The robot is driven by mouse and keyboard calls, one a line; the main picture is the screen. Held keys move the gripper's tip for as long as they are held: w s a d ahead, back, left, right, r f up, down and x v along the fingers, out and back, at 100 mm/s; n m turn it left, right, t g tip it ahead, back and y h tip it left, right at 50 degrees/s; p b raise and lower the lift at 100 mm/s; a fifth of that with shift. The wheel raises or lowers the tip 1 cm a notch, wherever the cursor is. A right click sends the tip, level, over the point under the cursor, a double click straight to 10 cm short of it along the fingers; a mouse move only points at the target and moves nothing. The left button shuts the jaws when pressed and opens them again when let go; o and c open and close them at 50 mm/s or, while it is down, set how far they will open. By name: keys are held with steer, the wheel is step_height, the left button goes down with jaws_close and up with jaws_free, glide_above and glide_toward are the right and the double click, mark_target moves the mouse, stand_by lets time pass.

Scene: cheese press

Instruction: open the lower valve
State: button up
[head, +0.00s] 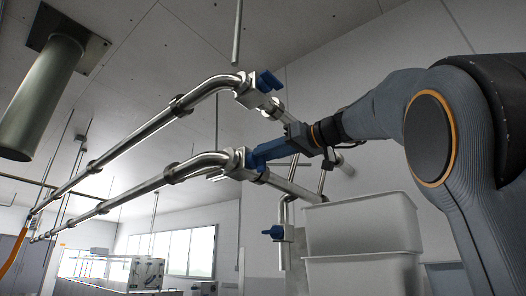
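The valve on the lower of two parallel steel pipes is a metal body (238,163) in the middle of the head view. A blue piece (258,159) at its right side looks like its handle. My gripper (272,151) reaches in from the right and is at this handle. The blue handle and the gripper's fingers overlap in the picture, so I cannot tell where one ends, whether they touch, or whether the fingers are closed. The upper pipe's valve (248,93) has a blue handle (269,80) and stands above and behind my gripper.
A third valve with a blue handle (273,232) sits on a vertical pipe further down. White stacked tubs (362,226) stand below my arm. The long lower pipe (125,196) runs off left. A wide grey-green duct (40,97) hangs at upper left.

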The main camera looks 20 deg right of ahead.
steer(key=shift+p+x, duration=0.3)
steer(key=shift+x, duration=0.75)
jaws_close()
